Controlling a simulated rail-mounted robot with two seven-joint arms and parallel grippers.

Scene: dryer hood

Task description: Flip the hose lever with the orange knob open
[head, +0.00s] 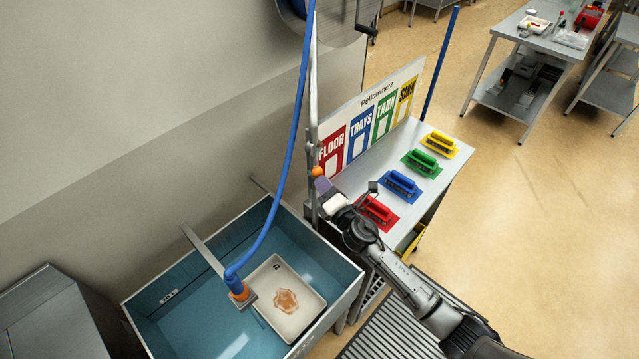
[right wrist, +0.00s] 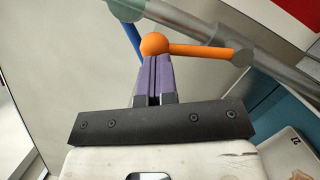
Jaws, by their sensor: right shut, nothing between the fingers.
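The orange knob (head: 317,171) sits beside the upright hose pipe (head: 313,110), next to the signboard. In the right wrist view the knob (right wrist: 154,44) is the ball end of an orange lever (right wrist: 200,50) that runs sideways to the grey pipe (right wrist: 285,70). My right gripper (head: 321,184) is at the knob, its purple fingers (right wrist: 153,62) shut together with nothing between them. The fingertips overlap the knob's lower edge in the wrist view; I cannot tell whether they touch it. My left gripper is not in view.
A blue hose (head: 292,130) hangs down into the blue sink (head: 185,300), which holds a white tray (head: 310,298) with a brownish stain. Coloured brushes (head: 400,183) lie on the grey table beside my right arm. The signboard (head: 335,150) stands close behind the gripper.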

